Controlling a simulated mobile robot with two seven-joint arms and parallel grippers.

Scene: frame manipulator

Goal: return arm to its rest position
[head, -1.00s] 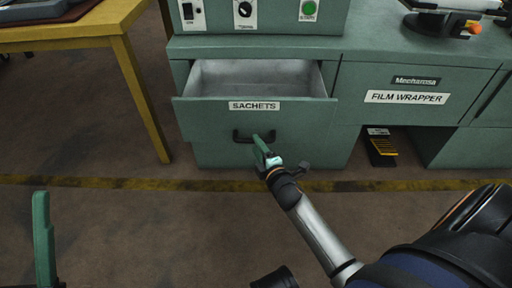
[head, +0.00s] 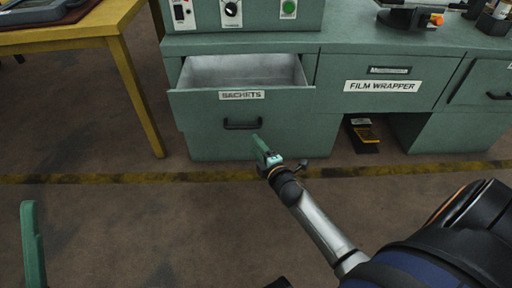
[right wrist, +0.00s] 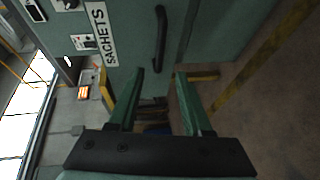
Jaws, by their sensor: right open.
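My right gripper (head: 262,147) is in front of the green cabinet, below the black handle (head: 243,124) of the drawer labelled SACHETS (head: 240,96). In the right wrist view its two green fingers (right wrist: 157,95) are apart with nothing between them, and the handle (right wrist: 161,38) lies beyond the fingertips, untouched. The drawer is pulled out and its grey inside, as far as it shows, is empty. One green finger of my left gripper (head: 32,245) shows at the lower left edge; its other finger is out of view.
A yellow wooden table (head: 118,45) stands at the left. The film wrapper cabinet (head: 400,85) extends to the right, with a black and yellow pedal (head: 364,133) in the gap beneath. A yellow floor line (head: 90,178) runs across open brown floor.

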